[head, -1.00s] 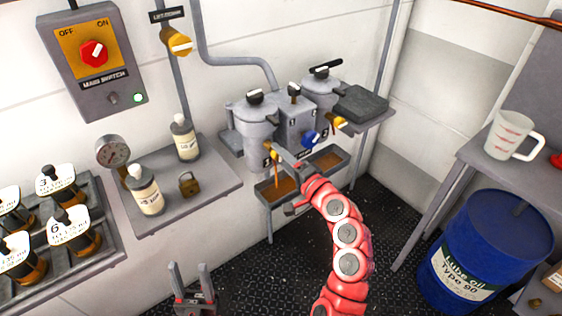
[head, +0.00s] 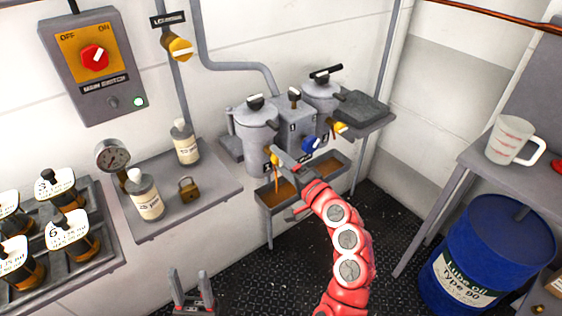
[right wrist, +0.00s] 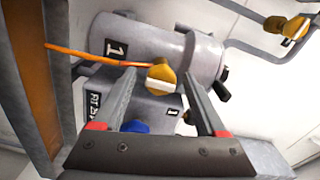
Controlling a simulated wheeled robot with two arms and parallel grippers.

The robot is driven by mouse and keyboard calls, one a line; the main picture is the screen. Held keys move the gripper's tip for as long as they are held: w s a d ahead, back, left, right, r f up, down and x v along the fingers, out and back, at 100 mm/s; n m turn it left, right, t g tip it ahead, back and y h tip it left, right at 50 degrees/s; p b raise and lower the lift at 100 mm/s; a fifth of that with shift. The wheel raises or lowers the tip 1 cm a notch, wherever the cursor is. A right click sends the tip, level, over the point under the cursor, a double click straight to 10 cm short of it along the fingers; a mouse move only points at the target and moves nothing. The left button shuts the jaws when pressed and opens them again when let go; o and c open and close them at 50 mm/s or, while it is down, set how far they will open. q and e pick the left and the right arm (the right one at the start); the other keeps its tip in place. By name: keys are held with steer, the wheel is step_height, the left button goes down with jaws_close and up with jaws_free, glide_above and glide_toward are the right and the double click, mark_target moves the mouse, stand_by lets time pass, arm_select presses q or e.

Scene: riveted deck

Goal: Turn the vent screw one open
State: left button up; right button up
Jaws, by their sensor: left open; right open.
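Filter canister one (head: 252,128) is grey and stands upright at the wall; the right wrist view shows its label "1" and grey body (right wrist: 145,42). A black knob (head: 255,101) tops its lid, also in the right wrist view (right wrist: 219,91). I cannot read which part is the vent screw. A yellow knob (right wrist: 161,75) sits low on the canister, with an orange stream (right wrist: 90,54) beside it. My right gripper (head: 281,182) is open in front of it; its fingers (right wrist: 158,58) lie either side of the knob in view, contact unclear. My left gripper (head: 188,273) is open and empty, low over the deck.
A blue knob (head: 311,145) is on the middle block, and a second canister (head: 322,95) stands to its right. A drip tray (head: 330,165) is below. A blue barrel (head: 480,250) stands right.

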steer(key=p+v, duration=0.1)
steer(key=v, duration=1.6)
steer(key=shift+s+d, duration=0.15)
